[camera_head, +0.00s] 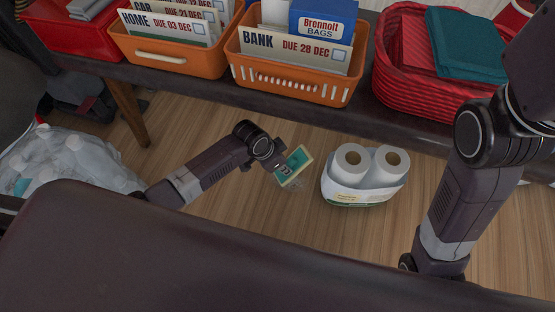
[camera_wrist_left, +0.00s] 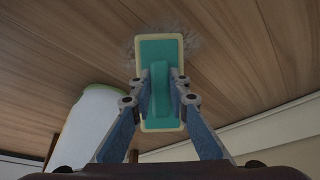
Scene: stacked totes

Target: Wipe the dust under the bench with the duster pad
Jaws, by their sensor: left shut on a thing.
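The duster pad (camera_head: 299,161) is teal with a pale yellow edge and is held tilted near the wooden floor, in front of the bench (camera_head: 200,79). My left gripper (camera_head: 282,170) is shut on it. In the left wrist view, both fingers of the gripper (camera_wrist_left: 161,83) pinch the teal grip on the pad's back (camera_wrist_left: 158,47). Grey dust (camera_wrist_left: 196,48) shows on the floor around the pad's far end and sides. The pad hides part of it, and I cannot tell whether its face touches the floor. My right arm stands at the right; its gripper is not visible.
A pack of paper rolls (camera_head: 363,192) stands on the floor right of the pad. A clear bag of white items (camera_head: 75,160) and a bench leg (camera_head: 128,112) are at left. Orange baskets (camera_head: 290,88) and a red basket (camera_head: 415,92) stand on the bench.

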